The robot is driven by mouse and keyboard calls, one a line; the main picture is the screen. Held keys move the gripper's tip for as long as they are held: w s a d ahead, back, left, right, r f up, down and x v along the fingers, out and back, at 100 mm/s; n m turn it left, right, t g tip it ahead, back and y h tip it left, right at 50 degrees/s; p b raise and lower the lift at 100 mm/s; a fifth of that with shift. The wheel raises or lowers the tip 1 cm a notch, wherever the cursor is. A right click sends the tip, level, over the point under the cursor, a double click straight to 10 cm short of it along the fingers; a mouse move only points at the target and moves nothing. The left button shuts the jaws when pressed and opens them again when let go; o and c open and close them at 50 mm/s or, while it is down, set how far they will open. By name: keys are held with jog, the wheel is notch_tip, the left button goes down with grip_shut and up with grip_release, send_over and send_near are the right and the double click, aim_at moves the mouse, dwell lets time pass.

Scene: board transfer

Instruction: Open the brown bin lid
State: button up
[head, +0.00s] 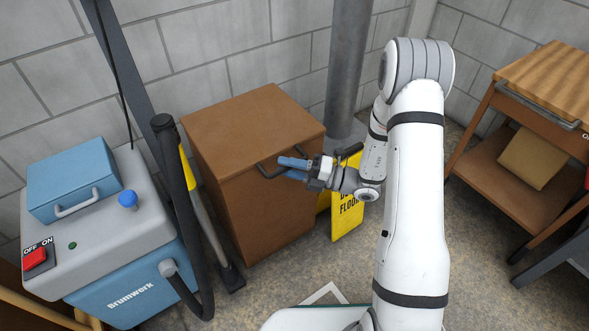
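The brown bin (265,215) stands against the block wall in the middle of the head view. Its flat brown lid (245,118) lies level on top, closed. A dark bar handle (264,173) is on the upper front of the bin, close under the lid's edge. My gripper (284,168) reaches in from the right with its two blue fingers at the handle's middle. The fingers hide part of the handle. I cannot tell whether they grip it or only lie around or in front of it.
A blue and grey floor machine (105,225) with a hose stands left of the bin. A yellow wet-floor sign (347,212) and a grey pipe (347,70) are close on its right. A wooden cart (545,85) stands far right. Bare floor (290,265) lies in front.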

jog(key=shift+a, duration=0.15)
jog(key=shift+c, duration=0.3)
grip_shut()
